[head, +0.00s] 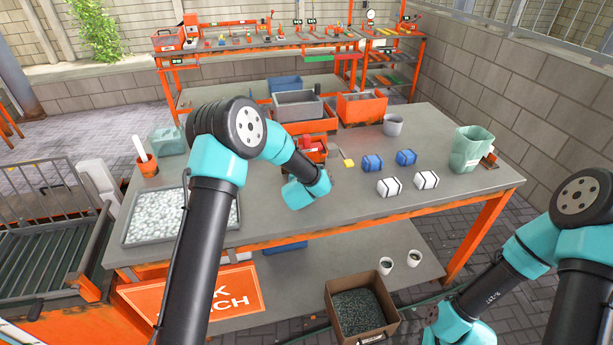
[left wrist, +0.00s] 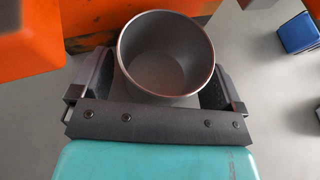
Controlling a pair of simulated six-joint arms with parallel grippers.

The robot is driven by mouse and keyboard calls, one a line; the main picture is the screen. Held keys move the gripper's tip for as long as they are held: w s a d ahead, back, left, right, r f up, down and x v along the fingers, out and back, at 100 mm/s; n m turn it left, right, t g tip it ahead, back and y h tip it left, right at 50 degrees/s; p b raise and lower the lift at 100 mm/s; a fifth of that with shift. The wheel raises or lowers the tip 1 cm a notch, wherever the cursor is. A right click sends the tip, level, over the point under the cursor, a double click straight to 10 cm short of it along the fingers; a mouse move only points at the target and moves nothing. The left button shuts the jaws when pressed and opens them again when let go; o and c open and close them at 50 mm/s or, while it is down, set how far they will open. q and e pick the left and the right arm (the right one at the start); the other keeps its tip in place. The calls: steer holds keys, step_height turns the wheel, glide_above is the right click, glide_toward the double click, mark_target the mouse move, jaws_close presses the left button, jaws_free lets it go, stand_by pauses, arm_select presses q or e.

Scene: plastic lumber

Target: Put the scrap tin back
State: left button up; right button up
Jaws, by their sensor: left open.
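A grey round tin (left wrist: 166,58), open at the top and empty inside, is between the two fingers of my left gripper (left wrist: 163,82) in the left wrist view. The fingers stand on either side of it and are open; I cannot tell whether either touches it. In the head view my left wrist is over the middle of the bench and hides the gripper and whatever is between its fingers. A grey tin-like pot (head: 393,126) stands at the back of the bench in the head view; I cannot tell whether it is the same kind. My right gripper is not shown.
Blue blocks (head: 372,163) and white blocks (head: 390,187) lie right of my left wrist. Orange bins (head: 361,108) stand at the back, a green container (head: 471,149) at the right. A tray of pale pellets (head: 155,228) is at the left. The bench's front right is clear.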

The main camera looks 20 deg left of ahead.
arm_select(q)
steer(key=shift+r, duration=0.1)
steer(key=shift+s+d+r, duration=0.1)
steer(key=shift+s+r, duration=0.15)
steer(key=shift+s, duration=0.25)
steer(key=v, duration=1.1)
stand_by(0.9)
